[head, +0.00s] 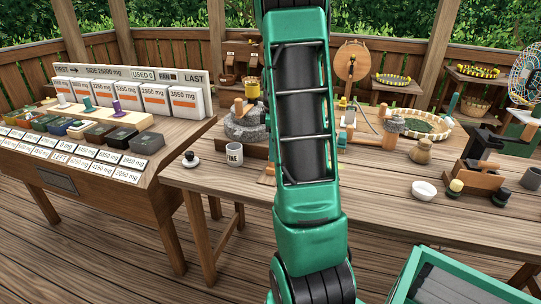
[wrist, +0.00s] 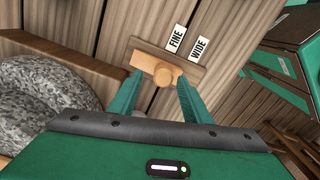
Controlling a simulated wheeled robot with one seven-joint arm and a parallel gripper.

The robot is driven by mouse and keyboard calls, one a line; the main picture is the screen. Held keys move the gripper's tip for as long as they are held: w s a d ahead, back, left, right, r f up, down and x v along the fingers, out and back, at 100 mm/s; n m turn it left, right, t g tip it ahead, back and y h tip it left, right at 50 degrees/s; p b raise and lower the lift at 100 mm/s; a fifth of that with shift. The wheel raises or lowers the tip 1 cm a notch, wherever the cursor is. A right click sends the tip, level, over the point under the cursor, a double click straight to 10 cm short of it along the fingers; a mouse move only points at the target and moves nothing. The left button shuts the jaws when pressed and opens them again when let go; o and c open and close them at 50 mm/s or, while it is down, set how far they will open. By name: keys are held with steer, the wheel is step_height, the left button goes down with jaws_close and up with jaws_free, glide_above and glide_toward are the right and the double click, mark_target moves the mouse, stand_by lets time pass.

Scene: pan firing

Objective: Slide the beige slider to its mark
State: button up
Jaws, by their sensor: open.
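In the wrist view a beige slider with a round knob (wrist: 166,75) sits on a short wooden bar (wrist: 190,65). Two white labels, FINE (wrist: 176,40) and WIDE (wrist: 201,48), lie side by side just beyond the bar. My gripper (wrist: 157,78) is open, with one green finger on each side of the knob. I cannot tell whether either finger touches it. The knob is nearer the FINE label than the WIDE label. In the head view my arm hides the gripper and most of this spot.
Grey millstones (wrist: 45,105) stand close left of my gripper in the wrist view. A sloped display desk (head: 120,190) stands at left.

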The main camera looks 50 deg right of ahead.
step_height(320, 180, up, 8)
steer(key=shift+r, duration=0.2)
stand_by(0.6)
